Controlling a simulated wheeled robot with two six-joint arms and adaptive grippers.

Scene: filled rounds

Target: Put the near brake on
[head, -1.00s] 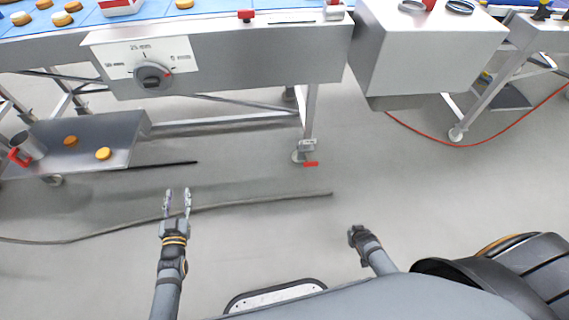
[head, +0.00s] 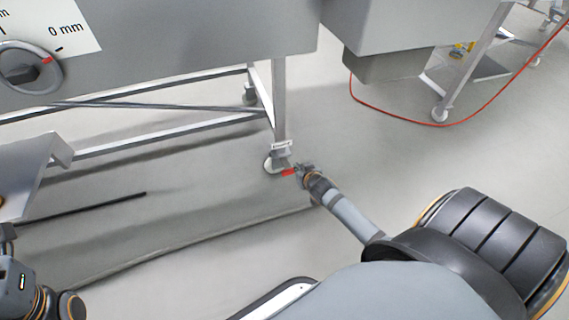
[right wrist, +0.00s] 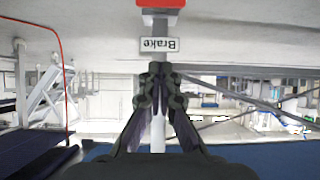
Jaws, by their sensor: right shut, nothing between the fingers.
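The near brake is a red pedal (head: 289,172) on the caster (head: 275,163) at the foot of the conveyor leg. Its red edge (right wrist: 160,3) also shows at the top of the right wrist view, which is upside down, with the "Brake" label (right wrist: 159,45) beside it. My right gripper (head: 302,169) is shut and empty, just right of the pedal in the head view. Its fingertips (right wrist: 158,72) lie before the leg in the wrist view. I cannot tell whether it touches the pedal. My left arm shows at the lower left; its fingers are out of frame.
The conveyor's grey side panel with a dial (head: 30,68) is above, and a grey box (head: 385,62) hangs to the right. A metal tray (head: 32,178) is at the left.

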